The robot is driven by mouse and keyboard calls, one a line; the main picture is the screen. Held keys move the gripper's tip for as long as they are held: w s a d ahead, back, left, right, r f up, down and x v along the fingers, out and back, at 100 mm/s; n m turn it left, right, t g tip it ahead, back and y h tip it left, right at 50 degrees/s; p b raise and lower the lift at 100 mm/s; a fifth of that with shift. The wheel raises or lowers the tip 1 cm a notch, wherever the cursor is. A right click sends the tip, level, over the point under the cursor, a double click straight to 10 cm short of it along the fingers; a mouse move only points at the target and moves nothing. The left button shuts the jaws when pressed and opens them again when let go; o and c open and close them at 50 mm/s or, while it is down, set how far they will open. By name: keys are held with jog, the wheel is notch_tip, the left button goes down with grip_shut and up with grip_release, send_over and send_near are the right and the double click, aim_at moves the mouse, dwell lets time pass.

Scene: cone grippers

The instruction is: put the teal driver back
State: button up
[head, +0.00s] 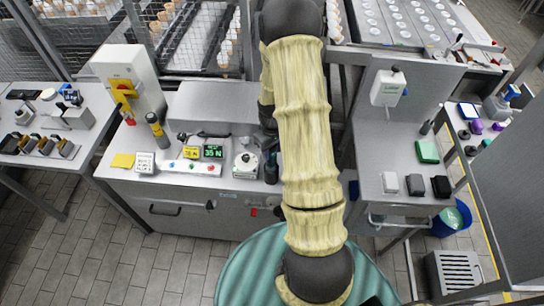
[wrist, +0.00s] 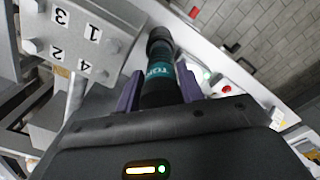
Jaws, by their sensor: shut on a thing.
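In the wrist view the teal driver (wrist: 158,75), a dark cylinder with a teal band and light lettering, lies between the two purple fingers of my gripper (wrist: 159,87). The gripper is shut on it. Its dark rounded end points away from the wrist, close to the pale bench edge. In the head view my arm covers much of the middle of the bench. A dark shape (head: 271,167) beside my arm there may be the gripper or the driver; I cannot tell which. No empty place for the driver can be made out.
A grey block with bolts numbered 1 to 4 (wrist: 78,38) is left of the driver in the wrist view. The bench holds a white dial device (head: 246,164), a control strip (head: 186,167), a yellow-and-black tool (head: 157,131) and a yellow pad (head: 122,160).

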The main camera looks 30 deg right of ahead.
aim_at(272, 158)
jog(key=shift+f+p, duration=0.6)
jog(key=shift+f, duration=1.45)
jog(key=shift+f, duration=0.2)
jog(key=o, duration=0.8)
jog(key=shift+r, duration=0.15)
notch_tip(272, 158, up, 12)
jog(key=b, duration=0.3)
